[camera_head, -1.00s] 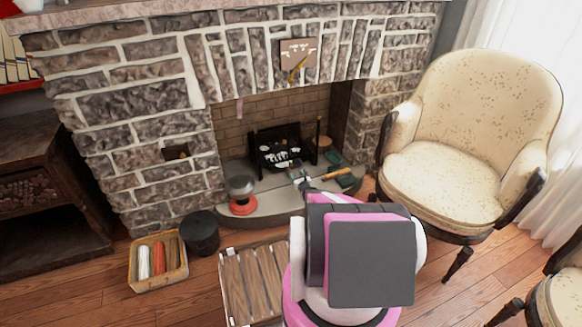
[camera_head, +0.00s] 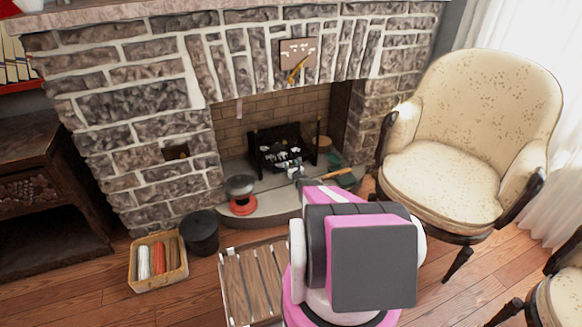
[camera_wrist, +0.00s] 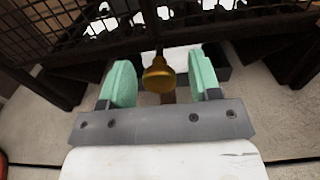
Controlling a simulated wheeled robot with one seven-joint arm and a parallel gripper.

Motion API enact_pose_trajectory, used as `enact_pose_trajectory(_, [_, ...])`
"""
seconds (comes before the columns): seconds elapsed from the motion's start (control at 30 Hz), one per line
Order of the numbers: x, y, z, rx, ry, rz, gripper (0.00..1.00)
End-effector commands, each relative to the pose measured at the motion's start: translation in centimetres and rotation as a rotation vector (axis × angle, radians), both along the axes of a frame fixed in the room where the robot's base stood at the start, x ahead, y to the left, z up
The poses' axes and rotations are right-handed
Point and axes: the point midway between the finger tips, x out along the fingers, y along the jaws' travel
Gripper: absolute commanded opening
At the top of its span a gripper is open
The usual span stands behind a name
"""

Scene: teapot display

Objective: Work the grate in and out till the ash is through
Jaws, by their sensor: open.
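The black grate (camera_head: 277,146) stands in the fireplace opening, with whitish lumps in it. In the wrist view its wire mesh (camera_wrist: 85,45) runs across the top. A brass knob (camera_wrist: 158,76) on a short rod sticks out from under the front of the grate toward me. My gripper (camera_wrist: 162,72) is open, with one green finger on each side of the knob and a gap on both sides. In the head view my gripper (camera_head: 294,170) is small, just in front of the grate. The ash below the grate cannot be made out.
A red-based round pot (camera_head: 241,194) stands on the hearth's left. A wooden-handled tool (camera_head: 338,174) lies to the right of my gripper. A black bucket (camera_head: 202,232), a basket (camera_head: 158,263) and a slatted wooden stand (camera_head: 250,285) are on the floor. A cream armchair (camera_head: 455,130) stands right.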

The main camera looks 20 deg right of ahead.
Motion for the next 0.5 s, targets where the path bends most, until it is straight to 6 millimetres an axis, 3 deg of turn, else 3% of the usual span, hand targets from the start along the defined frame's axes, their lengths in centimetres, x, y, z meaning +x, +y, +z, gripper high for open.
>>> enact_pose_trajectory(0.2, [0.03,0.02,0.04,0.0,0.0,0.0,0.57])
enact_pose_trajectory(0.37, [0.02,0.02,0.04,0.0,0.0,0.0,0.05])
enact_pose_trajectory(0.4, [0.02,0.02,0.04,0.0,0.0,0.0,0.0])
enact_pose_trajectory(0.5, [-0.09,0.01,0.05,0.0,0.0,0.0,0.0])
